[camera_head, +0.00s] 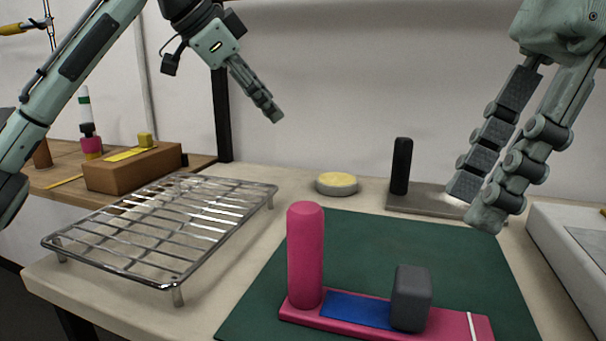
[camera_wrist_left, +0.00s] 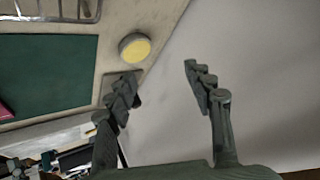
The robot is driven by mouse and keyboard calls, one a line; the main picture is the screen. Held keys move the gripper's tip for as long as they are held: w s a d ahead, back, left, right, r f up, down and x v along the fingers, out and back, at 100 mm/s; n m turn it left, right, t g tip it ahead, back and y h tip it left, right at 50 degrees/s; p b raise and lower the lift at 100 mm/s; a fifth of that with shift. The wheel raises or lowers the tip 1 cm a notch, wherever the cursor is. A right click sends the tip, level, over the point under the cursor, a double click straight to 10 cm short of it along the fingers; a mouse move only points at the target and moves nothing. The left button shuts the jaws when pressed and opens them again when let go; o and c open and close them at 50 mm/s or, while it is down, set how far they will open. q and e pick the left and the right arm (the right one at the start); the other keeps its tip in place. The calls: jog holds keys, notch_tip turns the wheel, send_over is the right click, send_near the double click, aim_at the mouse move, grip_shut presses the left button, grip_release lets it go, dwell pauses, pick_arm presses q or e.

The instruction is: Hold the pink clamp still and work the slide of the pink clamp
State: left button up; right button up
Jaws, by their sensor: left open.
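The pink clamp (camera_head: 305,255) stands on the green mat at the front of the table. It has an upright rounded pink post on the left and a flat pink base with a blue strip. A dark grey block (camera_head: 411,298), apparently the slide, sits on the base, apart from the post. A pink edge (camera_wrist_left: 5,112) shows at the left of the left wrist view. My left gripper (camera_head: 268,105) is open and empty, high above the table behind the clamp; its spread fingers also show in the left wrist view (camera_wrist_left: 158,73). My right gripper (camera_head: 476,205) hangs behind and right of the clamp, touching nothing visible; its fingertips overlap in view.
A wire rack (camera_head: 165,228) stands left of the green mat (camera_head: 365,250). A yellow-topped round tin (camera_head: 337,184) and a black post on a grey plate (camera_head: 401,166) are behind the mat. A white tray (camera_head: 560,235) is at right. A brown box (camera_head: 133,170) sits on the side table.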

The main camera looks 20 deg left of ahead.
pick_arm(q)
jog(key=s+d+f+m+g, duration=0.1)
jog(key=s+d+m+g, duration=0.35)
jog(key=s+d, duration=0.65)
jog(key=m+g+y, duration=0.3)
jog(key=m+y, duration=0.1)
jog(key=m, duration=0.1)
send_over(303, 255)
jog(key=w, duration=0.2)
jog(key=f, duration=0.2)
jog(key=shift+s+a+f, duration=0.2)
jog(key=shift+a+f, duration=0.05)
jog(key=shift+f, duration=4.05)
